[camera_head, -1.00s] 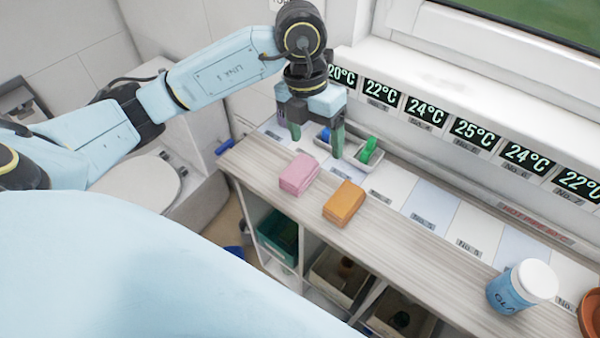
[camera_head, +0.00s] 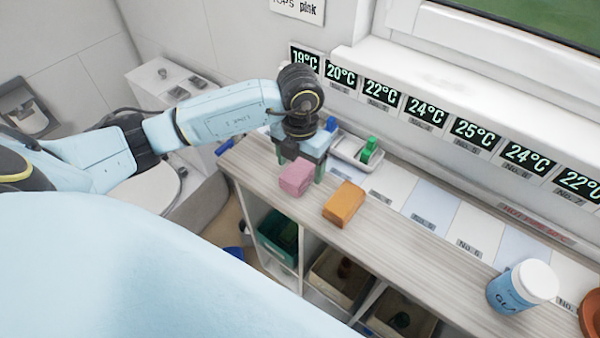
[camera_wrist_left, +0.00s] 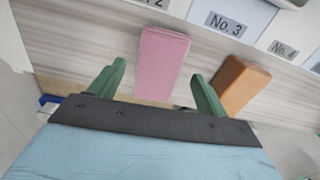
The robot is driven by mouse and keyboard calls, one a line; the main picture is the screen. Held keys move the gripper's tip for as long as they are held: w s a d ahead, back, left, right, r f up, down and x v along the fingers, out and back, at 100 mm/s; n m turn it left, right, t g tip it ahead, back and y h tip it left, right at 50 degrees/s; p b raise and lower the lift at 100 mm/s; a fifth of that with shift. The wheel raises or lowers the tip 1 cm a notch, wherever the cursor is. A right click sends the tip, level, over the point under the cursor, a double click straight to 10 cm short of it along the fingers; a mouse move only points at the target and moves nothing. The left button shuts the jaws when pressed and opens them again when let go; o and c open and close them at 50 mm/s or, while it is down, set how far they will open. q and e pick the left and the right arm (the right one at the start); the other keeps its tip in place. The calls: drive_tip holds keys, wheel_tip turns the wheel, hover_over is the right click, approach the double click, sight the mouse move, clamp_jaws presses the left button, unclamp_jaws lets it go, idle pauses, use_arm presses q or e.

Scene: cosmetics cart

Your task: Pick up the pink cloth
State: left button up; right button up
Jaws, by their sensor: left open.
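The pink cloth (camera_head: 295,177) is a folded block lying on the wooden cart top, left of the orange cloth (camera_head: 343,204). My left gripper (camera_head: 299,174) is low over the cart top, just behind the pink cloth in the head view. In the left wrist view, the pink cloth (camera_wrist_left: 161,63) lies ahead of and between the two green fingers of the left gripper (camera_wrist_left: 157,85), which are apart and empty. The orange cloth (camera_wrist_left: 240,84) is close beside the right-hand finger there. My right gripper is not in view.
A white tray (camera_head: 352,157) with a green item (camera_head: 369,150) stands behind the cloths. A blue jar with a white lid (camera_head: 521,286) is at the right. Temperature displays line the wall behind. Shelves with bins (camera_head: 278,238) are below the cart top.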

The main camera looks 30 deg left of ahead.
sight(300, 169)
use_arm(q)
wheel_tip(300, 169, down, 2)
drive_tip(key=shift+c, duration=0.2)
drive_tip(key=c, duration=1)
drive_tip(key=shift+r, duration=0.1)
wheel_tip(300, 169, up, 10)
drive_tip(key=shift+f, duration=0.1)
